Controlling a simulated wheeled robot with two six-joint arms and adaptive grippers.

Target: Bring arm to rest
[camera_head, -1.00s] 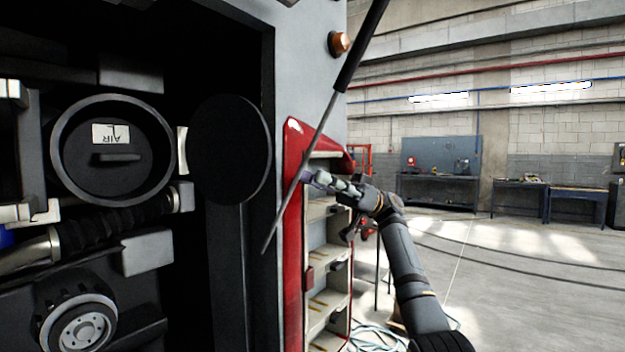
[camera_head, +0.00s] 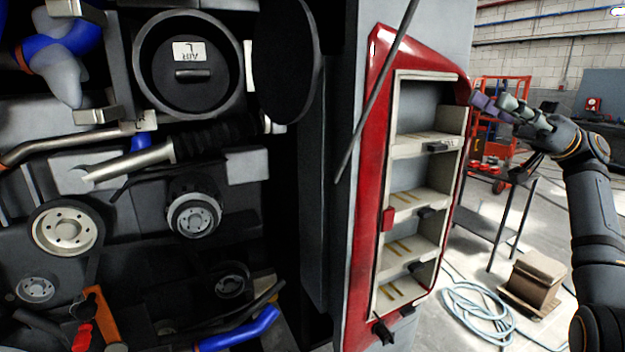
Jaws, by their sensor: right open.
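My right arm (camera_head: 596,205) comes in from the lower right in the head view. My right gripper (camera_head: 492,104) is raised and points left. It is open, and I see nothing between its fingers. It is beside the right edge of the red-framed shelf compartment (camera_head: 375,215) on the coach's side; I cannot tell whether it touches. My left gripper and left arm are not in view.
The engine bay on the left holds a round air filter housing (camera_head: 190,75), pulleys (camera_head: 66,229) and hoses. A thin dark rod (camera_head: 376,90) slants in front of the compartment. A box (camera_head: 537,277), a coiled hose (camera_head: 478,310) and a dark table (camera_head: 500,205) stand on the right.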

